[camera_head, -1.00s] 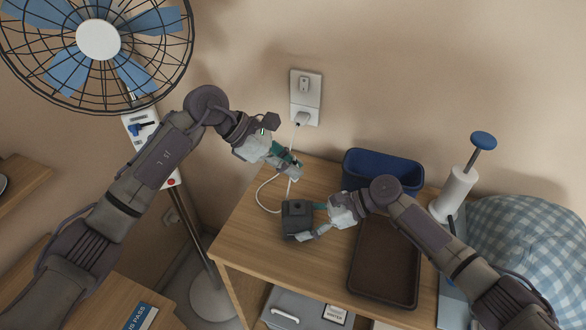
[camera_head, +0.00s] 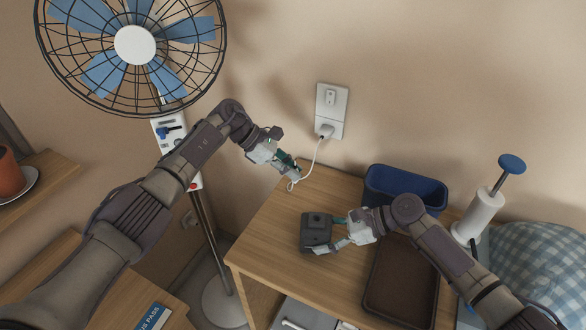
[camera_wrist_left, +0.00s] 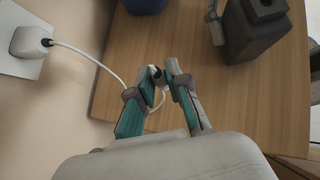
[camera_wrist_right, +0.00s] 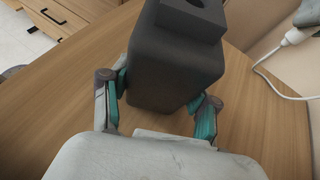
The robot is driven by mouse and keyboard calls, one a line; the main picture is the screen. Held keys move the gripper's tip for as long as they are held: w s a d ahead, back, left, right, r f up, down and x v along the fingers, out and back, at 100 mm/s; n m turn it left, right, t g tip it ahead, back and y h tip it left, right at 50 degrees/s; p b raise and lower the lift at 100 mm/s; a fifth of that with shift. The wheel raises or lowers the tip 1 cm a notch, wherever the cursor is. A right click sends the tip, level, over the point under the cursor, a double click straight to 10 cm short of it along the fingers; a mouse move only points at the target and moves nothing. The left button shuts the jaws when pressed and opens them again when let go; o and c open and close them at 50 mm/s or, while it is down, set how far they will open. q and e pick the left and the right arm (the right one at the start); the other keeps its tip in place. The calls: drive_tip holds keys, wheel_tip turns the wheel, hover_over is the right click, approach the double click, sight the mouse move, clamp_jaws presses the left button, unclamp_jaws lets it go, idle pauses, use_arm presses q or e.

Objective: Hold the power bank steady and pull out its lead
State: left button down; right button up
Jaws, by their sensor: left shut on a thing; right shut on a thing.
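The white lead (camera_head: 317,152) runs from a plug in the wall socket to my left gripper (camera_head: 296,174). My left gripper is shut on the lead's end; a small dark tip (camera_wrist_left: 154,72) shows between its fingertips. It is above the table, behind the power bank and clear of it. The lead's end is apart from the power bank.
A wall socket (camera_head: 332,98) is behind the table (camera_head: 272,228). A fan (camera_head: 135,45) stands left. The table's left part is clear.

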use_arm(q)
drive_tip(key=shift+f, duration=0.1)
drive_tip(key=shift+f, duration=3.8)
drive_tip(key=c, duration=1.1)
unclamp_jaws()
drive_tip(key=shift+o, duration=0.2)
drive_tip(key=shift+a+r, duration=0.1)
drive_tip(key=v, duration=0.7)
drive_tip(key=shift+a+r, duration=0.1)
